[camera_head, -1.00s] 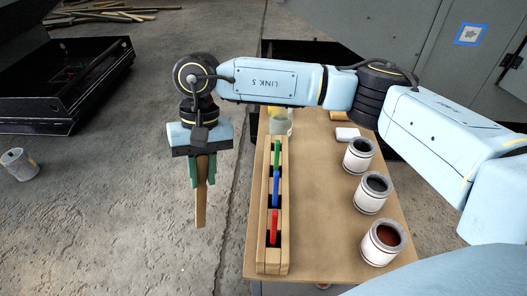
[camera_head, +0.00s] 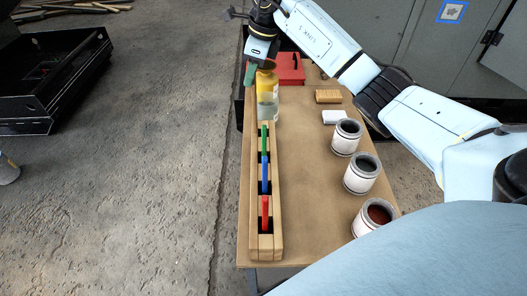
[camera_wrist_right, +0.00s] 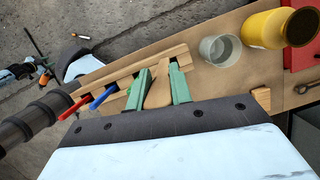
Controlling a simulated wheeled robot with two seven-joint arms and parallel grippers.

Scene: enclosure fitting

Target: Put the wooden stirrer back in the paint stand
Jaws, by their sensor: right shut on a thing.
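My right gripper (camera_head: 250,75) is at the far end of the table in the head view, near the yellow jar. In the wrist view its green fingers (camera_wrist_right: 162,90) are shut on the wooden stirrer (camera_wrist_right: 158,93), a flat brown stick with a rounded end. I cannot make out the stirrer in the head view. The paint stand (camera_head: 277,190) is a long wooden rack along the table's left side. Upright green (camera_head: 265,138), blue (camera_head: 264,175) and red (camera_head: 265,212) pieces stand in it.
A yellow jar (camera_head: 266,82) and a clear cup (camera_head: 268,108) stand just beyond the rack. A red box (camera_head: 290,70), a wooden block (camera_head: 328,97) and a white block (camera_head: 335,117) lie behind. Paint cans (camera_head: 361,175) line the right. The middle of the table (camera_head: 308,190) is clear.

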